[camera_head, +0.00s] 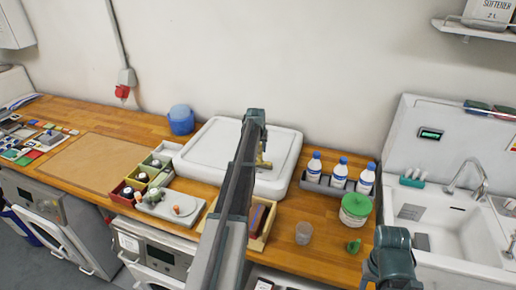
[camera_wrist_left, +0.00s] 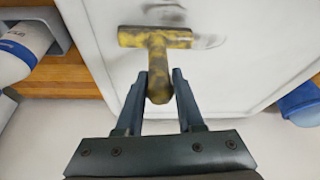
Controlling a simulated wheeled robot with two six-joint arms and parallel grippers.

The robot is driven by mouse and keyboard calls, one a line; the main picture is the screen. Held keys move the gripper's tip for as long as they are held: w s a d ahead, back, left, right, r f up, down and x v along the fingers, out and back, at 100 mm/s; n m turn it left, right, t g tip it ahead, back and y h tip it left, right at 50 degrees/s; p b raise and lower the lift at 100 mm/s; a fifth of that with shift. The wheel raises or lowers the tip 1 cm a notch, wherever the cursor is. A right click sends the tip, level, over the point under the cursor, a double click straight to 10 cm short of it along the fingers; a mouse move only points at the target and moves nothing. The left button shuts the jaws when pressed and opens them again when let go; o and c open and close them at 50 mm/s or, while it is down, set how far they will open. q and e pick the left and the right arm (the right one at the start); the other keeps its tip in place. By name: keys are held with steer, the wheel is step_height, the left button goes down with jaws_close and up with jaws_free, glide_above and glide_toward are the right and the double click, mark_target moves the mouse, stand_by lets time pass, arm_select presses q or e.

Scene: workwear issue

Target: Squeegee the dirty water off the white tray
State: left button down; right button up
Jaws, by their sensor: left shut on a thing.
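The white tray (camera_head: 212,142) lies on the wooden counter against the wall; in the left wrist view its white surface (camera_wrist_left: 250,70) fills most of the picture. A T-shaped yellow and dark squeegee (camera_wrist_left: 157,38) is over the tray, its handle between the fingers of my left gripper (camera_wrist_left: 159,88), which is shut on it. Grey smears of dirty water (camera_wrist_left: 212,42) show beside and beyond the squeegee head. In the head view my left arm hides part of the tray, and only a bit of the squeegee (camera_head: 263,163) shows.
A blue tub (camera_head: 181,119) stands left of the tray. Small bins (camera_head: 147,172) and a grey board (camera_head: 170,206) are in front. Bottles (camera_head: 340,171) in a grey rack, a green-lidded jar (camera_head: 355,208) and a cup (camera_head: 304,233) stand right. A sink (camera_head: 440,214) is farther right.

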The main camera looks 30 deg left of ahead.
arm_select(q)
steer(key=shift+w+d+f, duration=0.1)
steer(key=shift+w+d, duration=0.1)
steer(key=shift+d, duration=0.6)
steer(key=shift+w+d, duration=0.15)
steer(key=shift+d, duration=0.6)
steer(key=shift+s+d, duration=0.15)
steer(key=shift+s, duration=0.6)
steer(key=shift+s+a, duration=0.25)
steer(key=shift+a, duration=0.95)
steer(key=shift+s+a, duration=0.15)
steer(key=shift+a, duration=0.3)
steer(key=shift+a, duration=0.15)
steer(key=shift+s+a, duration=0.2)
steer(key=shift+a, duration=0.55)
steer(key=shift+s+a, duration=0.2)
steer(key=shift+a, duration=0.55)
steer(key=shift+a, duration=0.1)
